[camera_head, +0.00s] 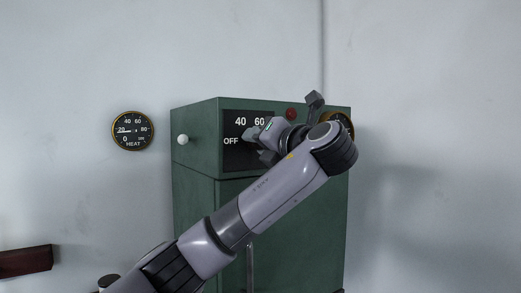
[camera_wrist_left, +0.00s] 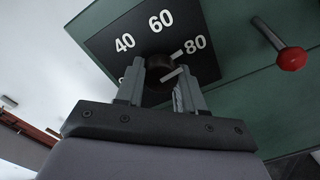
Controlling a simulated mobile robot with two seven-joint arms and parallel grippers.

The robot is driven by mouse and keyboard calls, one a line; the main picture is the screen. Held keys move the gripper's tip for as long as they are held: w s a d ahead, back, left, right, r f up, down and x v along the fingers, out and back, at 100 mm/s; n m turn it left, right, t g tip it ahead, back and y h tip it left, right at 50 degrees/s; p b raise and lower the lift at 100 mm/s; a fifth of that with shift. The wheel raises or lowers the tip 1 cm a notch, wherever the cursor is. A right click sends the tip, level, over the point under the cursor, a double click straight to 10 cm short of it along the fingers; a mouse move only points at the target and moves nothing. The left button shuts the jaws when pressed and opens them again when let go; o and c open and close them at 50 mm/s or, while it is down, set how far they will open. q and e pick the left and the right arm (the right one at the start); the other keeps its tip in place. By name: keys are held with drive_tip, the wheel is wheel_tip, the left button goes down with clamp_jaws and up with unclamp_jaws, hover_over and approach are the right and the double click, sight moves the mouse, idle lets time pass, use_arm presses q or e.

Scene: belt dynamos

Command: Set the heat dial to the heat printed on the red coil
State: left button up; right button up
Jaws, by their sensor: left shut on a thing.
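The heat dial's dark round knob (camera_wrist_left: 158,70) sits on a black plate (camera_wrist_left: 100,45) on a green cabinet. In the left wrist view the plate reads 40, 60 and 80. Two short white marks lie at the knob's right side near the 80; I cannot tell for sure which is its pointer. My left gripper (camera_wrist_left: 160,82) is shut on the knob, a finger on each side. In the head view my left gripper (camera_head: 257,142) covers the plate's middle and right, leaving OFF, 40 and 60 readable. No red coil is in view.
A round HEAT gauge (camera_head: 132,131) hangs on the wall, its needle near 20. The green cabinet (camera_head: 195,215) has a white knob (camera_head: 182,139) on its left side. A red-balled lever (camera_wrist_left: 292,58) stands out right of the plate. A brown-red thing (camera_head: 26,261) is at lower left.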

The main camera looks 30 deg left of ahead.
use_arm(q)
drive_tip(key=shift+f+m+b, duration=0.1)
drive_tip(key=shift+m+b, duration=0.6)
drive_tip(key=o, duration=1)
drive_tip(key=shift+o, duration=0.2)
